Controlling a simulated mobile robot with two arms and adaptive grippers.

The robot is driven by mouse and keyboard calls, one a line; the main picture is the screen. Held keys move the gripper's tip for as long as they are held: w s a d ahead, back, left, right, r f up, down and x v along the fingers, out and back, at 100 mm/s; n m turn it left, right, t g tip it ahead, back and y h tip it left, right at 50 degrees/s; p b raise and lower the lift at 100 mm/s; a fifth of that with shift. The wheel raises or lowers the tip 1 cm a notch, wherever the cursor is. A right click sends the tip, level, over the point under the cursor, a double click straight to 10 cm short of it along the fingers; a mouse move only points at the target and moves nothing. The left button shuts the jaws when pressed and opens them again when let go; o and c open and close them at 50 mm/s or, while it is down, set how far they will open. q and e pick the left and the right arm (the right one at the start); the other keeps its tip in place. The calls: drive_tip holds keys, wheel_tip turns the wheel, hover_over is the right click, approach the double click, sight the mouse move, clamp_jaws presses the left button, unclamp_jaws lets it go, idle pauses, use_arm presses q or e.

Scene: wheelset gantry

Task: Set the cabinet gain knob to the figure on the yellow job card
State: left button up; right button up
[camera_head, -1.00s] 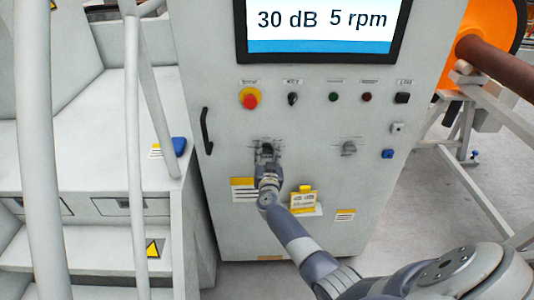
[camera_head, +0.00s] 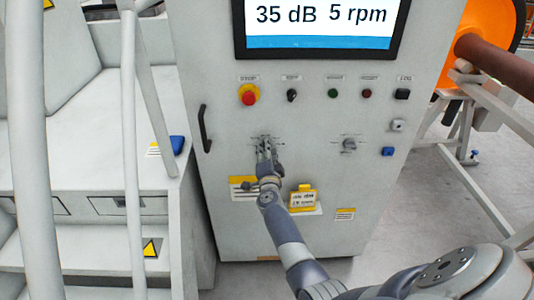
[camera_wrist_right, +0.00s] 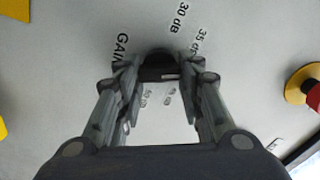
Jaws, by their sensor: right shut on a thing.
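The gain knob (camera_wrist_right: 159,66) is a dark knob on the cabinet (camera_head: 235,225) front, and my right gripper (camera_wrist_right: 160,72) is shut on it. In the wrist view the word GAIN and the marks 30 dB and 35 dB show around the knob. In the head view my right gripper (camera_head: 266,145) covers most of the knob. The screen (camera_head: 320,25) reads 35 dB and 5 rpm. My left gripper is not in view.
A second knob (camera_head: 348,144) sits to the right. A red emergency button (camera_head: 248,96) and several small controls line up above. A black handle (camera_head: 205,130) is at the left.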

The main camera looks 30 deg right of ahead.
drive_tip(key=shift+a+f+m+b, duration=0.15)
drive_tip(key=shift+m+b, duration=0.9)
drive_tip(key=shift+m, duration=2.4)
drive_tip(key=shift+d+f+m+b, duration=0.15)
drive_tip(key=shift+m+b, duration=0.9)
drive_tip(key=shift+m, duration=2.4)
drive_tip(key=o, duration=1.1)
drive_tip(key=shift+c, duration=0.2)
